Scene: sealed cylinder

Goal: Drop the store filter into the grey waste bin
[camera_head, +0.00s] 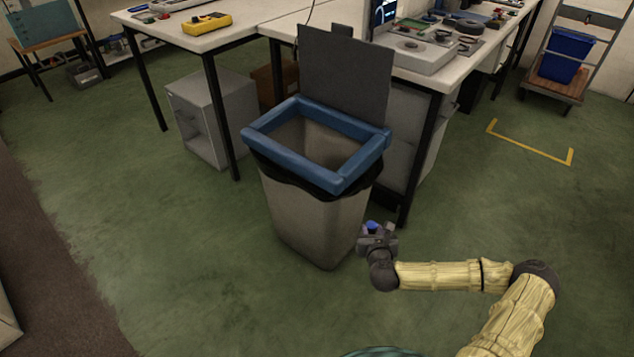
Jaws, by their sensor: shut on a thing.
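The grey waste bin (318,218) stands on the green floor with a blue rim (262,144), a black liner edge below the rim and a dark grey lid (344,72) raised at the back. Its opening is clear. My gripper (377,232) is at the right of the bin, below rim height in the picture. It is shut on a small blue thing (371,226), seemingly the store filter, mostly hidden by the gripper. I cannot tell whether the gripper touches the bin wall.
White workbenches (225,36) with tools stand behind the bin, and a dark table leg is close behind its right side. A grey cabinet (213,118) is at the left. A blue crate (566,55) sits on a trolley at far right. Green floor is free at left and right.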

